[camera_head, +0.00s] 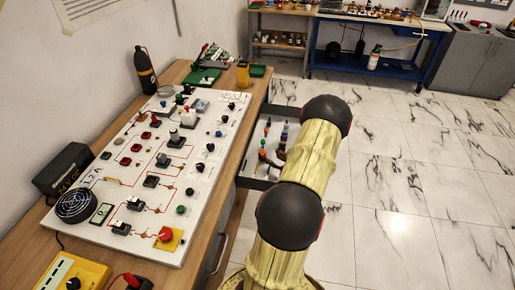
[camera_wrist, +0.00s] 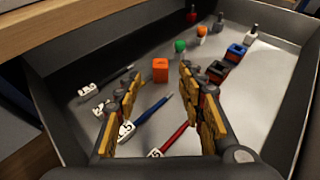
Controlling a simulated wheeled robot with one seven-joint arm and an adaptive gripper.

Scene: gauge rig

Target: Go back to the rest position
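My gripper (camera_wrist: 161,85) shows in the wrist view, its two fingers apart with nothing held between them. It points into an open grey drawer (camera_wrist: 65,95). An orange block (camera_wrist: 160,70) lies on the drawer floor beyond the fingertips. A blue probe (camera_wrist: 148,119) and a red probe (camera_wrist: 173,141) with white number tags lie below and between the fingers. In the head view my arm reaches over the drawer (camera_head: 243,181) on the right of the bench, and its covered links hide most of the gripper.
Dark probes (camera_wrist: 105,83), coloured plugs and blue blocks (camera_wrist: 236,53) also lie in the drawer. Its walls surround the gripper. The wooden bench (camera_head: 233,150) carries a white panel (camera_head: 92,222) with switches and knobs. Open marble floor (camera_head: 400,190) lies to the right.

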